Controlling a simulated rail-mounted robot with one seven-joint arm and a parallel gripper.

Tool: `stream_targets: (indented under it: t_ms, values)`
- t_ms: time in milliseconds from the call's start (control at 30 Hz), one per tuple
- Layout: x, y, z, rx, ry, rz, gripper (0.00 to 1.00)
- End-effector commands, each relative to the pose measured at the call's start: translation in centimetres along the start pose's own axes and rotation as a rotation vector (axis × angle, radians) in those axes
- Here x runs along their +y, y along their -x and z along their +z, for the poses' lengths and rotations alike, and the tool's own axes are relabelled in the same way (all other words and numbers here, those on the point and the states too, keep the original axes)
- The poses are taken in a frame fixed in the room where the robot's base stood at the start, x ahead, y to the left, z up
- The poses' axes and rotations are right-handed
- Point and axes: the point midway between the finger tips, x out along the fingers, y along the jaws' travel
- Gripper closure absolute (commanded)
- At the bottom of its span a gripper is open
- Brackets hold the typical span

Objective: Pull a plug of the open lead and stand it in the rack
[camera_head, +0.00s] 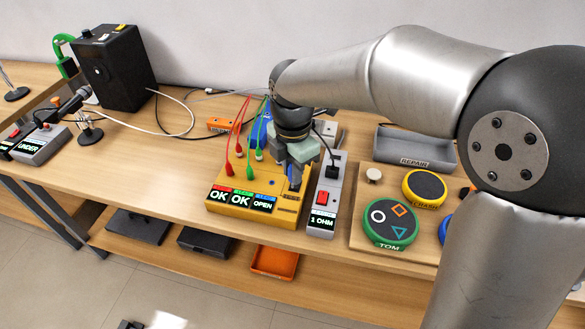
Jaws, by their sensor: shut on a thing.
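A yellow tester box (228,205) stands near the table's front edge. Its small screens read OK under red, OK under green and OPEN under blue (263,202). Red plugs (230,167) and a green plug (250,172) stand on its top with their leads running back. My gripper (296,168) is over the box's right side, pointing down, and is shut on what looks like a blue plug (294,183). The fingers hide most of this plug, so I cannot tell whether it still touches the box. I cannot clearly make out the rack.
A grey power strip (322,214) marked 1 OHM, with a red switch and a black plug, stands close at right. Further right are a REPAIR tray (405,155), a green TOM pad (390,222) and a yellow CRASH pad (424,187). An orange tray (274,262) lies below.

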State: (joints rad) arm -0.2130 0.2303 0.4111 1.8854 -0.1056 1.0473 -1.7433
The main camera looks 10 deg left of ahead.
Motion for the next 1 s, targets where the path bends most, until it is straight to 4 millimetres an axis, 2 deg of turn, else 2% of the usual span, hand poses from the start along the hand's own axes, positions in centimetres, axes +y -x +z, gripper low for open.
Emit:
stream_targets:
  t_ms: [433, 833, 1000]
  values:
    - [0.0, 2.0, 0.0, 0.0, 0.0, 0.001, 1.0]
    - [0.0, 2.2, 0.0, 0.0, 0.0, 0.001, 1.0]
    - [0.0, 3.1, 0.0, 0.0, 0.0, 0.001, 1.0]
